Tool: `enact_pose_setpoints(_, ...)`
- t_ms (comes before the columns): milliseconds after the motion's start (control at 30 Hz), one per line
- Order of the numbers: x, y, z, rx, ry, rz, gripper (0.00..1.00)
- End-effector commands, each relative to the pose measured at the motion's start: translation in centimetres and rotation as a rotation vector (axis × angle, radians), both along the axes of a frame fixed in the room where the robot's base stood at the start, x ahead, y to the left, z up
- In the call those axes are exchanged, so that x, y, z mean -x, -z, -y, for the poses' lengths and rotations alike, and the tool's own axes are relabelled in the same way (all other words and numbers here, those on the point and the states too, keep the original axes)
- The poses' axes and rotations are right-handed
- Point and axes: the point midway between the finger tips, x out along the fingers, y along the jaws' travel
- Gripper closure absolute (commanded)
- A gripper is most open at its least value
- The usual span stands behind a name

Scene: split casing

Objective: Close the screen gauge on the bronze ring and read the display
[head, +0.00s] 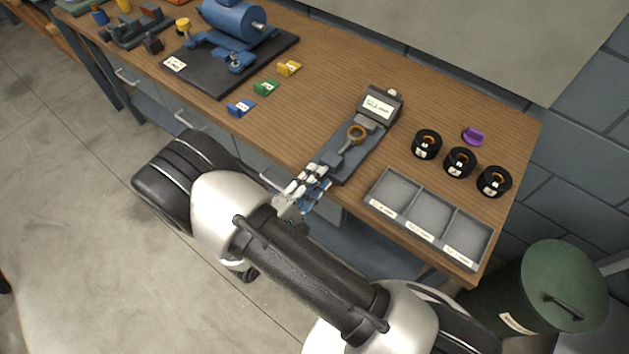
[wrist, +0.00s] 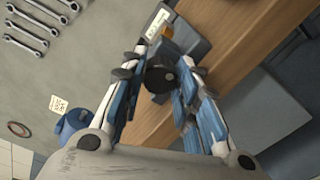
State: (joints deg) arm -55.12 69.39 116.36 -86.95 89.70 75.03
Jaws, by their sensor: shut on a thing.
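The screen gauge lies on the bench with a long grey base (head: 366,153) and a raised display (head: 378,106) at its far end. Writing shows on the display, too small to read. The bronze ring (head: 357,131) sits on the gauge below the display. A grey rod (head: 347,150) points at the ring from the near side; I cannot tell whether they touch. My gripper (head: 318,175) is at the gauge's near end, shut on a dark round knob.
Three black holders (head: 427,144) with orange rings and a purple clip (head: 473,136) stand right of the gauge. A three-compartment tray (head: 377,209) lies at the front edge, empty. Coloured clips (head: 265,88) and a blue motor (head: 233,20) are left. A green bin (head: 560,290) stands right.

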Motion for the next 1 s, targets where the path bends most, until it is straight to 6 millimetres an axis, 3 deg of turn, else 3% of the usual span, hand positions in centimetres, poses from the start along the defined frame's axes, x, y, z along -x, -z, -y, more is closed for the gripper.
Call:
enact_pose_setpoints(633,0.02,0.00,0.02,-0.037,0.001,0.029,0.95)
enact_pose_setpoints(667,0.02,0.01,0.03,-0.037,0.001,0.028,0.69)
enact_pose_setpoints(1000,0.01,0.03,0.01,-0.038,0.000,0.028,0.50)
